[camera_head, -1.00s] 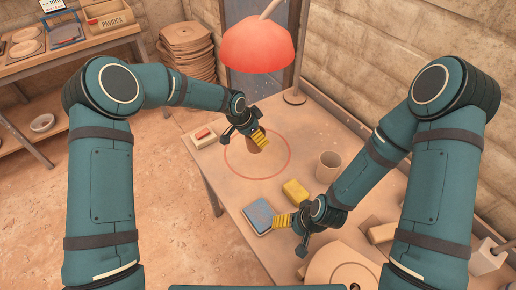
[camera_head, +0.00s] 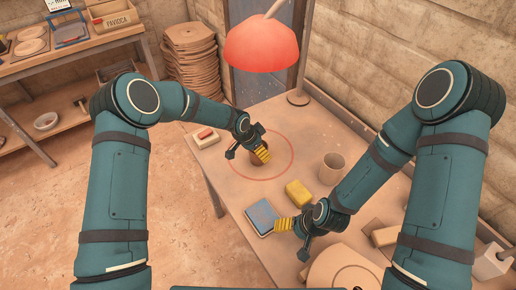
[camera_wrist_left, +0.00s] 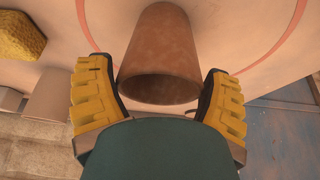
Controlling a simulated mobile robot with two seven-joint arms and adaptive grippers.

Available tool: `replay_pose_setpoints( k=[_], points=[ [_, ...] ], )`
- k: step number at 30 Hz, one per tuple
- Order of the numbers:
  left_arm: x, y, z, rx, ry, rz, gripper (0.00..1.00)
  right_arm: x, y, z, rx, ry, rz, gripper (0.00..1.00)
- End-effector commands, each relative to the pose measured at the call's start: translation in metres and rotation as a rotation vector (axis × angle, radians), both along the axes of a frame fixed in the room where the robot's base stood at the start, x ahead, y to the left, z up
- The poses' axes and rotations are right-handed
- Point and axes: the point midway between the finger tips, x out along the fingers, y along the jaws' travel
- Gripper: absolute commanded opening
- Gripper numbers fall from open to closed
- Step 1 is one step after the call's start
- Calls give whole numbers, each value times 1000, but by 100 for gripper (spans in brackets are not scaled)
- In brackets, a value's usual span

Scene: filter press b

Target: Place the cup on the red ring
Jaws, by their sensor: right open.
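A brown cup (camera_head: 257,154) is inside the thin red ring (camera_head: 233,172) on the table, near its middle. The left gripper partly hides it in the head view. In the left wrist view the cup (camera_wrist_left: 160,45) shows its open mouth towards the camera, with arcs of the ring (camera_wrist_left: 284,45) on both sides. My left gripper (camera_wrist_left: 162,78) has its yellow fingers spread to either side of the cup's mouth, with small gaps visible. My right gripper (camera_head: 281,225) is open and empty, beside a blue-topped box.
A beige cup (camera_head: 331,168) stands right of the ring. A yellow block (camera_head: 299,194) and the blue-topped box (camera_head: 262,217) lie in front. A red lamp (camera_head: 262,45) hangs over the back. A small tray with a red block (camera_head: 206,136) lies left.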

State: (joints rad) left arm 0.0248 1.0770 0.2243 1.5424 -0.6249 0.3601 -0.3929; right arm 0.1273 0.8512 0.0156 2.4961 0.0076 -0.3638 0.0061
Motion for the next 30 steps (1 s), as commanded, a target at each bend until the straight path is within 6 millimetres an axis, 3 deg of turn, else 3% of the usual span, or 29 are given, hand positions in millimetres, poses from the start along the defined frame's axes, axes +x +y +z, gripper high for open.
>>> replay_pose_setpoints(
  k=[13, 30],
  points=[
    [-1, 2, 8, 1, -1, 0, 100, 1, 0, 4, 0, -2, -2, 79],
    [-24, 36, 101, 0, -2, 1, 100, 4, -1, 13, -2, -10, -8, 79]
  ],
)
